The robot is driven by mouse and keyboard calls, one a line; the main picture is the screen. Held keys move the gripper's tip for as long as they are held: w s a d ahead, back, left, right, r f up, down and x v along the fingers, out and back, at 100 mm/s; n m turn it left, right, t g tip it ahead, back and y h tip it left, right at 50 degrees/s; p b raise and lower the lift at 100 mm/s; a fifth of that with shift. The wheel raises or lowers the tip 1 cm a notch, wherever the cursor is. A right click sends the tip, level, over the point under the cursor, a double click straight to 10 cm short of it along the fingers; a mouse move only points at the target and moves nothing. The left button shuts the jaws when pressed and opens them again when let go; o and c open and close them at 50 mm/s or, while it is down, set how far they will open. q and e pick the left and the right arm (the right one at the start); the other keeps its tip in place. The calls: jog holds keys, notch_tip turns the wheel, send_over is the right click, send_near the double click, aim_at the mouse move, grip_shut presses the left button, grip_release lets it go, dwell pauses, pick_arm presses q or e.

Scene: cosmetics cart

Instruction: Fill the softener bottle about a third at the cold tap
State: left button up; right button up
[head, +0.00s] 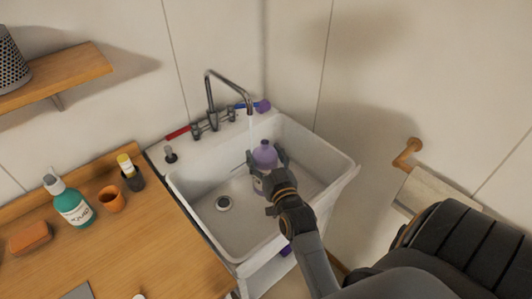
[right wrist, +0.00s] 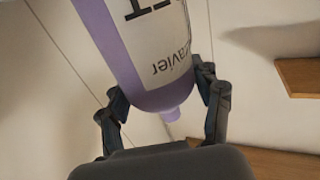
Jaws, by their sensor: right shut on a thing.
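The softener bottle (head: 265,153) is purple with a pale label and an uncapped-looking neck. It is upright over the white sink (head: 320,147), below the tap spout (head: 250,112). My right gripper (head: 266,178) is shut around its body; the right wrist view shows the bottle (right wrist: 152,82) between both fingers (right wrist: 165,100). A thin pale stream seems to fall from the spout beside or behind the bottle neck; I cannot tell whether it enters the mouth. The liquid level is not visible. My left gripper is out of view.
A purple cap-like piece (head: 263,106) sits on the sink's back ledge, close to the blue lever. A dark stopper-like piece (head: 170,155) is at the left corner. The wooden counter (head: 150,225) at left holds a teal pump bottle (head: 73,207) and an orange cup (head: 111,199).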

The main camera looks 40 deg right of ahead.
jog(key=w+d+f+b, duration=0.3)
jog(key=w+f+b, duration=0.1)
jog(key=w+b, duration=0.3)
jog(key=shift+w+f+b, duration=0.3)
jog(key=shift+w+b, duration=0.1)
jog(key=shift+w, duration=0.85)
jog(key=shift+d, duration=0.1)
jog(key=x, duration=0.4)
jog(key=shift+d+b, duration=0.1)
jog(key=shift+b, duration=0.25)
dwell(0.9)
